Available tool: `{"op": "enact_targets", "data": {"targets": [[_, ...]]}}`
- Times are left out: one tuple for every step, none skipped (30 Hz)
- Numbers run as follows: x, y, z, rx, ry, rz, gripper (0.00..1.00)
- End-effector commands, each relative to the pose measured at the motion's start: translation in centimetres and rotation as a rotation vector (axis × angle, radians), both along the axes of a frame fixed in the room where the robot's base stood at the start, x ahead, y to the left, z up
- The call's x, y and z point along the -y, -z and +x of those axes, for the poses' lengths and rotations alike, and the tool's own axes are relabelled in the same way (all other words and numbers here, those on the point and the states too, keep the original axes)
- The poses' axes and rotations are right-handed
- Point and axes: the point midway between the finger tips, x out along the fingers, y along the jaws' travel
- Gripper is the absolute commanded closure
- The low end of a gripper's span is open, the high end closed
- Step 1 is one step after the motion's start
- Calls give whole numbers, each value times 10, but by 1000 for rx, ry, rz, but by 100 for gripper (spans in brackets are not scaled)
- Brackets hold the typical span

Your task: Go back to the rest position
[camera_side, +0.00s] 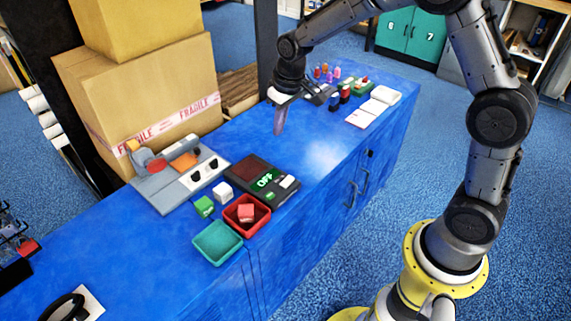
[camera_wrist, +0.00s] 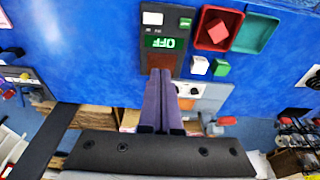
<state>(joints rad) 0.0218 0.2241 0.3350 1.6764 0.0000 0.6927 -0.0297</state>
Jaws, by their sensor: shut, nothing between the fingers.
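My gripper (camera_side: 279,121) hangs above the blue bench top, pointing down, with its fingers shut together and nothing between them. In the wrist view the shut fingers (camera_wrist: 159,95) reach toward the dark panel with a green "OFF" display (camera_wrist: 161,43). The gripper is apart from the bench and from every object. In the side view it is behind and to the right of that panel (camera_side: 247,170).
A red tray (camera_side: 231,222) holding a red cube (camera_side: 246,212) and an empty green tray (camera_side: 216,244) sit at the front edge. Green (camera_side: 204,206) and white (camera_side: 222,191) cubes stand beside them. Cartons (camera_side: 150,90) stand behind.

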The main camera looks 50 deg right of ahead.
Motion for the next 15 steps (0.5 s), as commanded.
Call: {"op": "enact_targets", "data": {"targets": [[-1, -32, -9, 52, -2, -1, 100], [-2, -46, -16, 74, -3, -1, 100], [-3, -64, -26, 103, -3, -2, 100], [-3, -76, -34, 124, -4, -2, 100], [-4, -88, -43, 145, -4, -2, 100], [-4, -103, -56, 171, -5, -2, 100], [-5, -114, -66, 189, -4, -2, 100], [-5, -123, -76, 207, -5, -2, 100], [-6, -134, -91, 229, -6, -2, 100], [-6, -142, -102, 247, -6, -2, 100], [-7, -149, -114, 263, -6, -2, 100], [-7, -156, -131, 283, -6, -1, 100], [-8, -161, -143, 297, -6, -1, 100], [-8, -165, -156, 310, -6, -1, 100], [-9, -169, -172, 329, -6, 0, 100]]}}
